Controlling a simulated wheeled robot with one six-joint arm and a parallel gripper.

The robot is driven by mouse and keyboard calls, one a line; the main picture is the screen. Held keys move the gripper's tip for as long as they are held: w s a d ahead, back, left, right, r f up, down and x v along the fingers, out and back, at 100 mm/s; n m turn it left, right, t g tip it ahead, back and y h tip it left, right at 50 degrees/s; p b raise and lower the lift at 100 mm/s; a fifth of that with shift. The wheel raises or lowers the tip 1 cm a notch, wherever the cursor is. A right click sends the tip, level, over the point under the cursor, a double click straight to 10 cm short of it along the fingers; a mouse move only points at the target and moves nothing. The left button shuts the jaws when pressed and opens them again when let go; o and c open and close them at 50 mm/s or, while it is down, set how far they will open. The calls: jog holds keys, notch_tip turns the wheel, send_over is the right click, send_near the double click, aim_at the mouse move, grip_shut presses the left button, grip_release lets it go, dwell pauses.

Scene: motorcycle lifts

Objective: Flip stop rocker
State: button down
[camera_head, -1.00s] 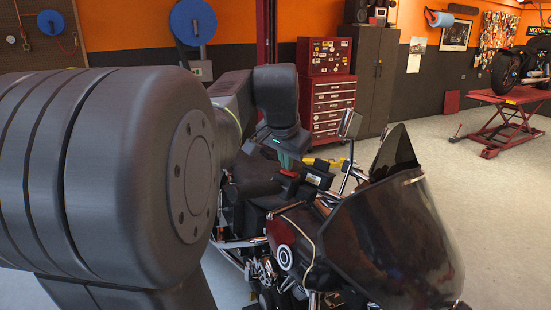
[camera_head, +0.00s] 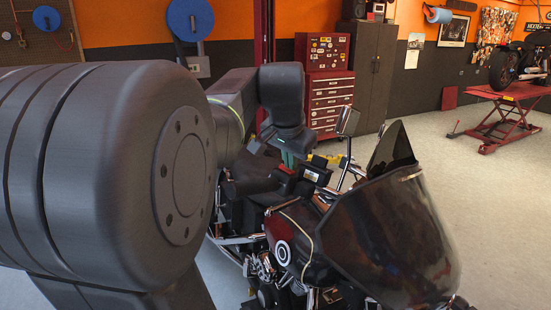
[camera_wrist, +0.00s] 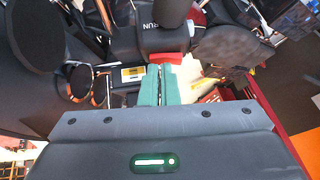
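The red stop rocker (camera_wrist: 161,58) sits on a black switch housing (camera_wrist: 165,36) marked "RUN" in the wrist view. In the head view, a small red part (camera_head: 287,170) shows on the motorcycle's handlebar area. My gripper (camera_wrist: 160,70) has two teal fingers side by side, with only a thin dark line between them. Its tips are at the lower edge of the red rocker; I cannot tell whether they touch it. In the head view, my gripper (camera_head: 287,158) points down just above the red part. Nothing shows between the fingers.
The dark motorcycle's windshield (camera_head: 395,235) and mirror (camera_head: 348,121) stand to the right of my gripper. A black box with a yellow label (camera_wrist: 132,74) is left of the fingers. A red tool chest (camera_head: 328,95) stands behind. Open floor lies at right.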

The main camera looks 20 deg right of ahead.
jog(key=r+p, duration=0.1)
jog(key=d+r+p, duration=0.1)
jog(key=r, duration=0.1)
jog(key=r+p, duration=0.1)
jog(key=p, duration=0.1)
jog(key=shift+d+r, duration=0.2)
jog(key=shift+d, duration=0.1)
jog(key=b+v, duration=0.2)
jog(key=v, duration=0.7)
jog(key=shift+s, duration=0.45)
jog(key=b, duration=0.3)
jog(key=w+b, duration=0.1)
jog(key=b, duration=0.3)
jog(key=shift+w+a+r, duration=0.15)
jog(key=shift+a+r, duration=0.1)
jog(key=shift+a, duration=0.05)
